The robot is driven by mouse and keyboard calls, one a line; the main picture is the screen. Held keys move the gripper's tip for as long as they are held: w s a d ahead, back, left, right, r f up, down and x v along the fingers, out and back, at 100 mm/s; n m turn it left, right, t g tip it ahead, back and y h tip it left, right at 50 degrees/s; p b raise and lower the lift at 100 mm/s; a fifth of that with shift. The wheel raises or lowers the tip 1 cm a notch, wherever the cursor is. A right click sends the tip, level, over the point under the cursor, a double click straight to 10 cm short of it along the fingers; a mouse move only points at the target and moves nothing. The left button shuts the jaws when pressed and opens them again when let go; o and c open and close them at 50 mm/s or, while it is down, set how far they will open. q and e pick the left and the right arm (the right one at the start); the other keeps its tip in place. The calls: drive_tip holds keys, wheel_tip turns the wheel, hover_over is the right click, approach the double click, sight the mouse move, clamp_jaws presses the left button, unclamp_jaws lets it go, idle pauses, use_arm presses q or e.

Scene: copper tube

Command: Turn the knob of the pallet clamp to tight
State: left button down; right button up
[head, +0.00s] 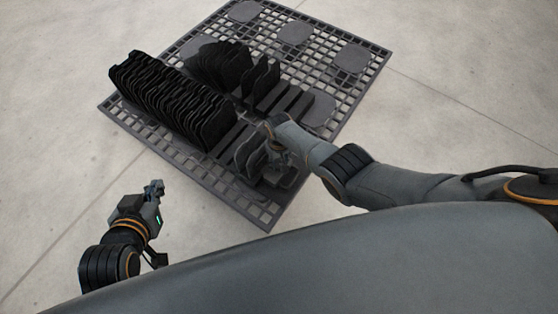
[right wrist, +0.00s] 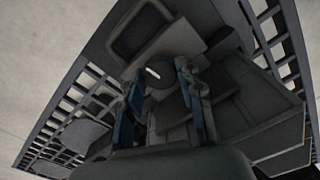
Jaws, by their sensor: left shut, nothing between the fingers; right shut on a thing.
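The dark lattice pallet (head: 372,62) lies on the floor and carries several upright black plates. My right gripper (head: 272,160) reaches down at the pallet's near right part, among dark clamp parts. In the right wrist view its two fingers (right wrist: 160,95) stand on either side of a small dark knob (right wrist: 158,72) with a pale mark, and are shut on it. In the head view my own wrist and hand hide the knob. The knob's turn position cannot be read. My left gripper (head: 155,187) is shut and empty, off the pallet's near left side.
A long row of black plates (head: 165,95) stands on the pallet's left, with shorter groups (head: 225,65) behind. Flat rounded pads (head: 295,33) lie along the far side. The concrete floor (head: 60,50) around the pallet is clear.

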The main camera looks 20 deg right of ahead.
sight(279, 164)
use_arm(q)
drive_tip(key=shift+s+a+f, duration=0.1)
drive_tip(key=shift+s+f, duration=0.1)
drive_tip(key=shift+s, duration=0.05)
use_arm(e)
drive_tip(key=shift+m, duration=0.7)
use_arm(q)
drive_tip(key=shift+f, duration=0.1)
use_arm(e)
drive_tip(key=o, duration=1.2)
use_arm(q)
drive_tip(key=shift+s, duration=0.15)
use_arm(e)
drive_tip(key=shift+r, duration=0.15)
wheel_tip(279, 164, up, 12)
drive_tip(key=shift+f, duration=0.15)
